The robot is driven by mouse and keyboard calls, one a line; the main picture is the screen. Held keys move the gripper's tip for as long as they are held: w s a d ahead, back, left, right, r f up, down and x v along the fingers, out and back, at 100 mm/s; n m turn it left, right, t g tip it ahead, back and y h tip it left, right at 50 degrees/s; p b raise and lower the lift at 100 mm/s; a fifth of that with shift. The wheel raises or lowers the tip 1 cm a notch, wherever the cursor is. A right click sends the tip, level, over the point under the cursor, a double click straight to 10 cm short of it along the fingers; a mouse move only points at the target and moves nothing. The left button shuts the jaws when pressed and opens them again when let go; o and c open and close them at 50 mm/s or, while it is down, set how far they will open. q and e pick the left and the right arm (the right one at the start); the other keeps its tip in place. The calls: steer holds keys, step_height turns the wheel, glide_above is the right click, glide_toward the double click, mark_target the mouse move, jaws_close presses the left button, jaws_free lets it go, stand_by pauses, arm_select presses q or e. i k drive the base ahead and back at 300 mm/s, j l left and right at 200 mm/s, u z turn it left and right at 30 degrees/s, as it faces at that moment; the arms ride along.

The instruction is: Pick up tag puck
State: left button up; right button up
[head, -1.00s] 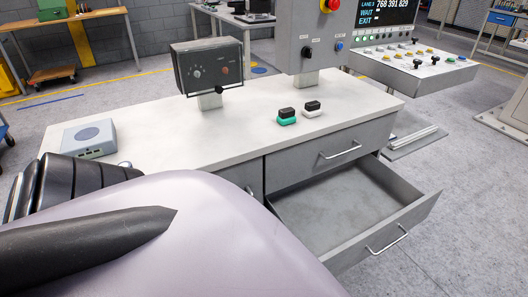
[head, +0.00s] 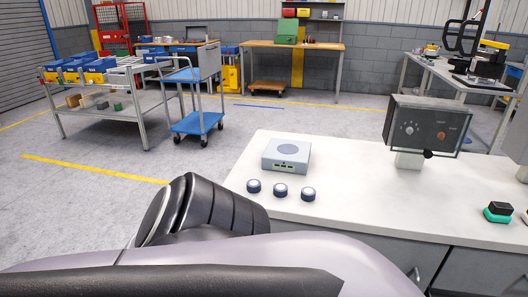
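Three small round pucks with dark sides and pale tops stand in a loose row on the white worktop in the head view: a left puck (head: 254,186), a middle puck (head: 280,190) and a right puck (head: 308,194). I cannot tell which one is the tag puck. Just behind them is a grey box (head: 287,156) with a round pad on top and small ports in front. A large part of my own arm fills the bottom of the view, close to the pucks in the picture. Neither of my grippers shows.
The white worktop (head: 390,205) has free room right of the pucks. A dark control box with knobs (head: 425,125) stands at its back. A black-and-green block (head: 498,212) lies at the right. A blue cart (head: 197,121) and a workbench (head: 292,45) stand beyond on the floor.

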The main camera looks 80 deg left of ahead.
mark_target(253, 186)
steer(key=u, duration=2.6)
